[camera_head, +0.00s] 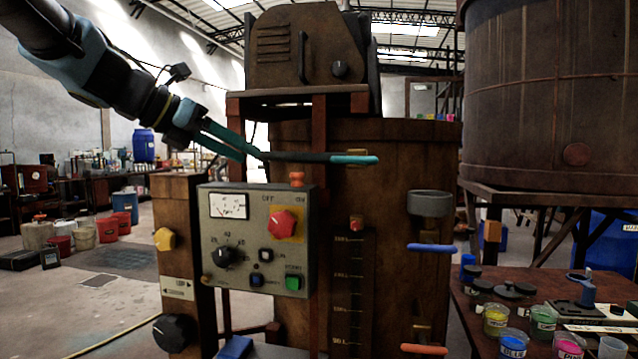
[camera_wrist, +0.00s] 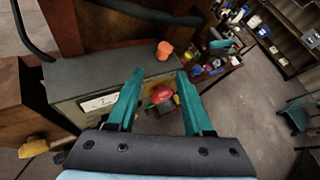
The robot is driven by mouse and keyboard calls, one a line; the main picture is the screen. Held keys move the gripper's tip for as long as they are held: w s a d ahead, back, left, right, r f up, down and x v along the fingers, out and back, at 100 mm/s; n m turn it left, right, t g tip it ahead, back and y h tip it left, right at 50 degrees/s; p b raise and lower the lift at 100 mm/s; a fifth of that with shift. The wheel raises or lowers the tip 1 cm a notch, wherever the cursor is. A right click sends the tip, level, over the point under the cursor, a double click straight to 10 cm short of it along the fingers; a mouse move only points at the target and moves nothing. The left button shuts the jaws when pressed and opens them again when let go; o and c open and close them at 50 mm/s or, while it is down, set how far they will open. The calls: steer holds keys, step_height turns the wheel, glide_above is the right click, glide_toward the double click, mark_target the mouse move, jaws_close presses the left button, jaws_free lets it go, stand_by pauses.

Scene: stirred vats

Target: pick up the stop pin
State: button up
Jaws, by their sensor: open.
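The likely stop pin is a small orange-red knobbed piece (camera_head: 297,179) standing upright on top of the grey control box (camera_head: 212,285). In the wrist view this orange piece (camera_wrist: 164,50) shows just beyond the fingertips, near the far edge of the box top (camera_wrist: 95,75). My gripper (camera_head: 252,156) has teal fingers and is above the left part of the box, up and left of the piece. In the wrist view my gripper (camera_wrist: 159,75) is open with nothing between its fingers. The piece's lower part is hard to make out.
A dark lever with a teal end (camera_head: 355,160) runs across just above the piece, close to my fingertips. The brown vat (camera_head: 390,140) stands behind. A red rotary knob (camera_head: 283,223) is on the box front. A table (camera_head: 480,325) with paint jars is at right.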

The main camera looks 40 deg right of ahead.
glide_toward(292, 174)
steer(key=x, duration=0.3)
steer(key=shift+p+x, duration=1.1)
steer(key=shift+x, duration=1.95)
jaws_close()
